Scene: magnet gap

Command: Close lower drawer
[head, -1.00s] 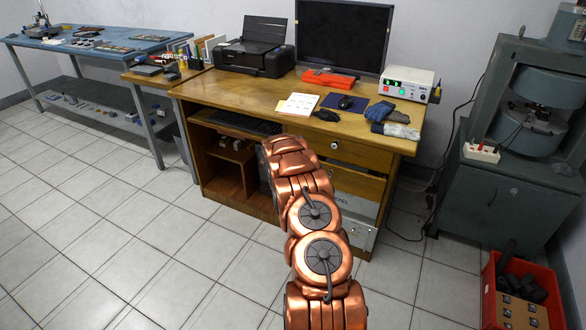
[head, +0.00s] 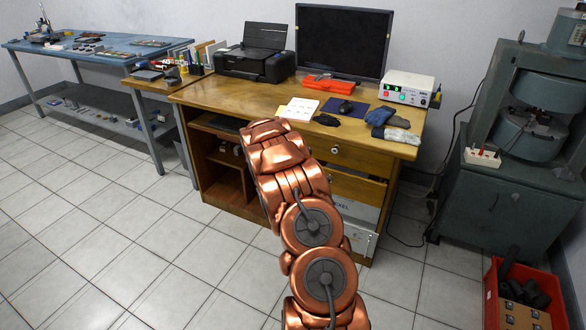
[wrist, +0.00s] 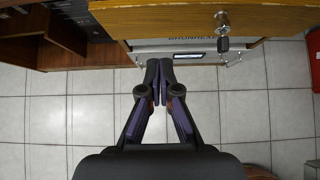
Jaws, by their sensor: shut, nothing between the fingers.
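The lower drawer (head: 362,189) is in the wooden desk (head: 215,95), below the upper drawer (head: 370,161). It looks partly pulled out, with a dark gap along its top; my arm hides its left part in the head view. In the wrist view a wooden drawer front (wrist: 165,20), seemingly the lower one, crosses the top, with a metal knob and key (wrist: 222,22) right of centre. My gripper (wrist: 160,66) is shut and empty, pointing at the desk below and left of the knob. I cannot tell whether it touches anything. My arm hides it in the head view.
A silver case (head: 362,214) sits below the drawer; it also shows in the wrist view (wrist: 180,54). Open shelves (head: 225,165) are on the desk's left. A grey machine (head: 510,195) and red crate (head: 490,292) stand at right. The tiled floor at left is clear.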

